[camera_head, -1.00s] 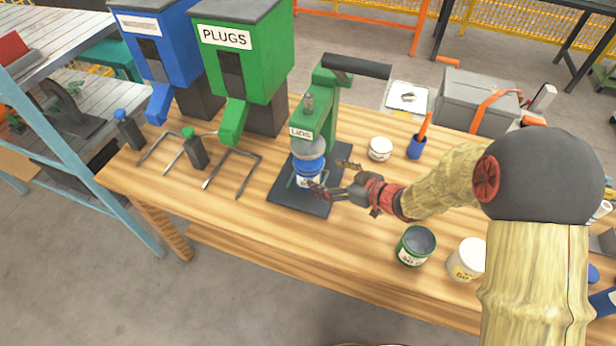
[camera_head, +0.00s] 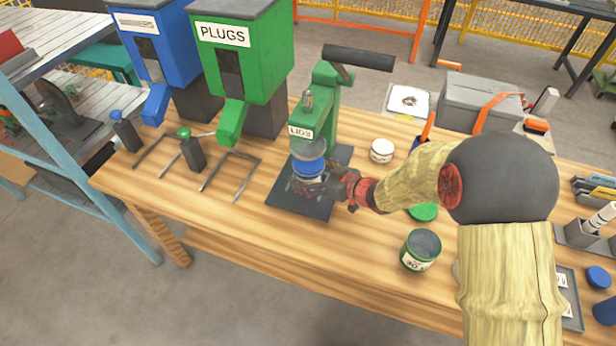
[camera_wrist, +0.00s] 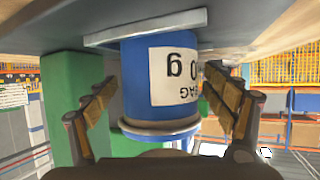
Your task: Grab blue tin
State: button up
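The blue tin (camera_head: 309,167) stands upright on the dark base plate of the green LIDS press (camera_head: 322,112), under the press head. In the wrist view the tin (camera_wrist: 138,88) appears upside down, with a white label facing me. My gripper (camera_head: 312,188) is at the near side of the tin, low down. In the wrist view its two fingers (camera_wrist: 160,92) stand on either side of the tin, with visible gaps, so it is open around the tin and not closed on it.
Green and blue dispensers (camera_head: 238,75) stand behind left, with metal brackets (camera_head: 228,170) in front. A green open tin (camera_head: 421,250) and a green lid (camera_head: 423,212) are to the right. The front left tabletop is clear.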

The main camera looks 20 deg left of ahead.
jog(key=shift+c, duration=1.2)
jog(key=c, duration=1.1)
jog(key=shift+r, duration=0.15)
